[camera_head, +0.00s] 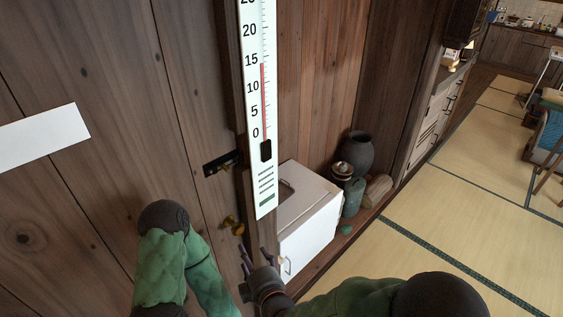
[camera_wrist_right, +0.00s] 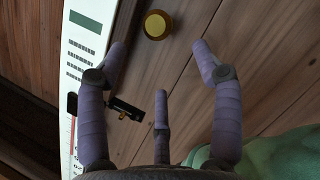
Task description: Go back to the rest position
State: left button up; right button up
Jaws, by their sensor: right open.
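My right gripper (camera_head: 252,256) is in front of the wooden door, low in the head view, beside a brass knob (camera_head: 233,225). In the right wrist view its purple-grey fingers (camera_wrist_right: 158,48) are spread apart with nothing between them. The round yellow knob (camera_wrist_right: 157,25) shows just beyond the fingertips, apart from them. My left arm, in a green sleeve, rises at the lower left of the head view; its gripper is out of sight.
A tall thermometer (camera_head: 265,110) hangs beside the wooden door (camera_head: 110,160), which has a black latch (camera_head: 222,162). A white cabinet (camera_head: 308,225) and a dark jar (camera_head: 358,153) stand to the right. Open tatami floor (camera_head: 450,220) lies farther right.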

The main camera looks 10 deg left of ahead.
jog(key=s+d+f+m+g+h, duration=0.1)
jog(key=d+f+m+g+h, duration=0.45)
jog(key=d+f+m, duration=0.95)
jog(key=s+d+f+m+g, duration=0.5)
jog(key=s+d+f, duration=0.6)
jog(key=s+f, duration=0.3)
jog(key=shift+s+f+m+g+y, duration=0.3)
jog(key=shift+f+g+y, duration=0.05)
jog(key=shift+f+g, duration=0.5)
